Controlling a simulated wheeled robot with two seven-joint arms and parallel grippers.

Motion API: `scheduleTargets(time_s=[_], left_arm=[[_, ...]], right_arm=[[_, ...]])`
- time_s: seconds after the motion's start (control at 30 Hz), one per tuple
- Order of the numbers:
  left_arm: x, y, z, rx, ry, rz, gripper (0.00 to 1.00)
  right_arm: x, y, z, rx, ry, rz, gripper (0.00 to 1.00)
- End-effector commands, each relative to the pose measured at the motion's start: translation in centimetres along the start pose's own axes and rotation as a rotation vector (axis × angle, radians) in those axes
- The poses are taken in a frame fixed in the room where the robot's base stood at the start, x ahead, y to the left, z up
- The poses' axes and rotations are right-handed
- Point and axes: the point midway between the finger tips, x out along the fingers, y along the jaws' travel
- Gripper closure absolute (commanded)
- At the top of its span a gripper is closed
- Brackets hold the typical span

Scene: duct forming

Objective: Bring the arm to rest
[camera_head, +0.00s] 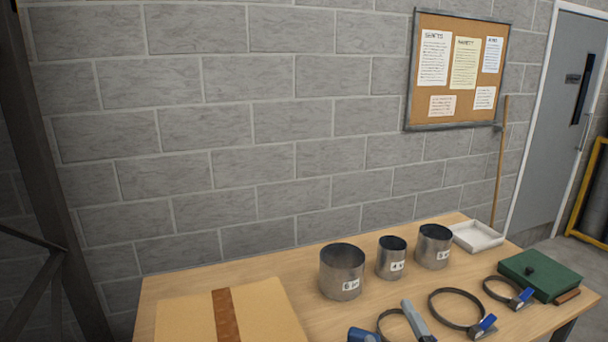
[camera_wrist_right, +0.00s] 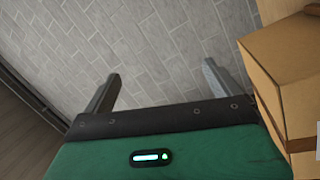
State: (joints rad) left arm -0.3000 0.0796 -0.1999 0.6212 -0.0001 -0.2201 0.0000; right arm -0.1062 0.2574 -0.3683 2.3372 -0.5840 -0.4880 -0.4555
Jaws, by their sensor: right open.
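My right gripper (camera_wrist_right: 161,72) shows in the right wrist view, with its two grey fingers well apart and nothing between them. Its green body fills the bottom of that view. The fingers point toward the grey block wall. A cardboard box (camera_wrist_right: 285,75) stands to the right of the fingers, apart from them. I cannot make out either gripper in the head view. My left gripper is not in view.
The wooden table (camera_head: 300,322) holds the taped cardboard box (camera_head: 185,318), three metal cylinders (camera_head: 342,272), several black ring clamps (camera_head: 452,290), a green case (camera_head: 540,273) and a white tray (camera_head: 477,236). The block wall (camera_head: 250,150) rises behind.

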Motion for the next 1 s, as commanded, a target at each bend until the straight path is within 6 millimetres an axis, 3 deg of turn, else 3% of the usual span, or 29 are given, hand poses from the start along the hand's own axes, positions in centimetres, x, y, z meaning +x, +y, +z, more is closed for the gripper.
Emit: scheduleTargets(time_s=[0.1,0.17,0.3,0.5,0.7,0.8,1.0], left_arm=[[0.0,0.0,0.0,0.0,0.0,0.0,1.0],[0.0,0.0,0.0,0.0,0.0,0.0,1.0],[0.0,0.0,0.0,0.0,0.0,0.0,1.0],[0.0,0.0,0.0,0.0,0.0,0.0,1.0],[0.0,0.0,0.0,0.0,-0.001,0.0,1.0],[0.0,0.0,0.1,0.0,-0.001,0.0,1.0],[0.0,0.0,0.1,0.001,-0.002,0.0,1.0]], right_arm=[[-3.4,-4.1,5.0,0.223,-0.248,-0.171,0.06],[-5.6,-6.2,7.1,0.328,-0.373,-0.254,0.06],[-11.9,-10.8,10.5,0.546,-0.662,-0.435,0.06],[-20.0,-14.7,12.1,0.743,-0.975,-0.621,0.06],[-26.7,-16.6,11.9,0.861,-1.214,-0.756,0.06],[-29.5,-17.3,11.7,0.902,-1.317,-0.812,0.06],[-28.7,-22.4,14.1,0.89,-1.318,-0.819,0.06]])
